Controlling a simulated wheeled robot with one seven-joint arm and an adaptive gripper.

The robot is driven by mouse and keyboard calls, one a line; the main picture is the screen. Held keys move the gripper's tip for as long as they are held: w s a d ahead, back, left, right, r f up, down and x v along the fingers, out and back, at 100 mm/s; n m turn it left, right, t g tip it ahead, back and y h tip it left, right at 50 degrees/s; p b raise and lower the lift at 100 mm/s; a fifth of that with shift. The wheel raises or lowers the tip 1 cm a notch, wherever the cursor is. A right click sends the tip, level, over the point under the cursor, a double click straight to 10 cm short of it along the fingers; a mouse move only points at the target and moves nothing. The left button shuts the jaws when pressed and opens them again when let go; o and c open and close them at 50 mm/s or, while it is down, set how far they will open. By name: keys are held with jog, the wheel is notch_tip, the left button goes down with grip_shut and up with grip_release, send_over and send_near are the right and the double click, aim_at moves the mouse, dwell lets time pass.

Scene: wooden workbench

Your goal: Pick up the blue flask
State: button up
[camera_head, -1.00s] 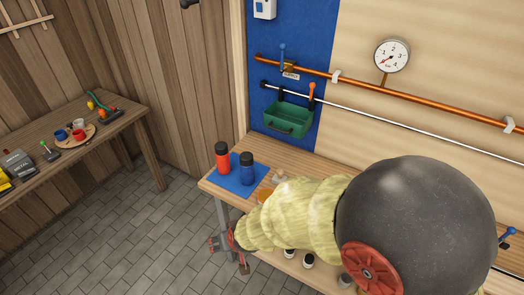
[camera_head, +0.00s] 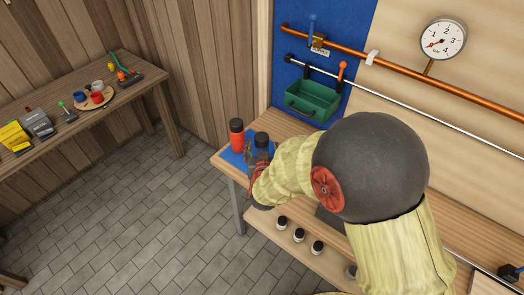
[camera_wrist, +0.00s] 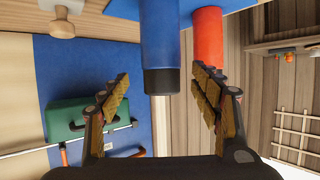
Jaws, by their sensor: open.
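The blue flask (camera_head: 261,143) with a black cap stands on a blue mat (camera_head: 229,158) at the bench's left end; my gripper and arm hide its lower part. My gripper (camera_head: 257,163) is at the flask's near side. In the wrist view, which looks upside down, the blue flask (camera_wrist: 160,35) lies in line with the gap between the fingers of my gripper (camera_wrist: 160,78). The jaws are open, with space on both sides of the flask. I cannot tell how deep the flask is between them.
A red flask (camera_head: 237,137) stands close on the left of the blue one, and also shows in the wrist view (camera_wrist: 207,38). A green bin (camera_head: 312,101) hangs behind on the blue panel. Several small black-capped jars (camera_head: 299,235) stand on the shelf below.

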jog(key=b+x, duration=0.1)
jog(key=x, duration=0.3)
jog(key=shift+w+a+f+b, duration=0.15)
jog(key=shift+w+f+b, duration=0.1)
jog(key=shift+f+b, duration=0.2)
jog(key=shift+c, duration=0.6)
jog(key=shift+r, duration=0.1)
jog(key=c, duration=1.4)
